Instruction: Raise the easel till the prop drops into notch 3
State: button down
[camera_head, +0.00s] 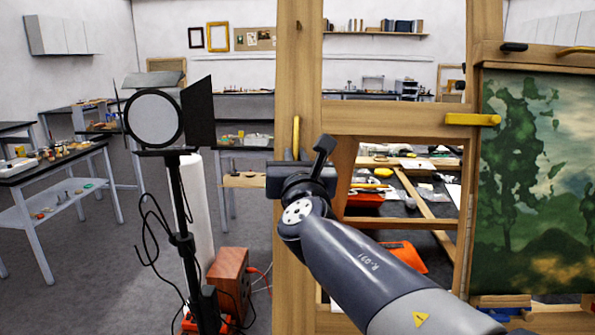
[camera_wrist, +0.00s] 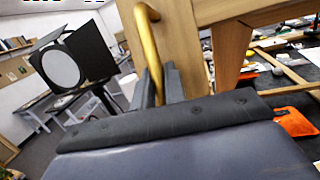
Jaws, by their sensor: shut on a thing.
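The wooden easel frame (camera_head: 297,70) stands upright right in front of me, with a left post, crossbars and a right post. A yellow handle (camera_head: 296,135) is fixed to its left post; in the wrist view the handle (camera_wrist: 147,45) is a bent bar beside the wood. My gripper (camera_head: 298,155) is shut on this handle, and in the wrist view its dark fingers (camera_wrist: 160,85) sit around the handle's lower part. A second yellow handle (camera_head: 472,119) is on the right side. I cannot make out the prop or the notches.
A green landscape painting (camera_head: 535,180) is at the right. A studio lamp (camera_head: 155,119) on a stand with loose cables is close at the left, above a reddish-brown box (camera_head: 229,278). A cluttered dark table lies behind the frame. Grey floor is open at the far left.

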jog(key=shift+s+b, duration=0.4)
jog(key=shift+s, duration=0.6)
jog(key=shift+w, duration=0.1)
jog(key=c, duration=1.5)
grip_release()
jog(key=shift+o, duration=0.2)
jog(key=s+d+f+b, duration=0.1)
jog(key=s, duration=0.9)
jog(key=shift+s+d+f, duration=0.25)
jog(key=shift+f, duration=0.15)
jog(key=shift+c, duration=0.3)
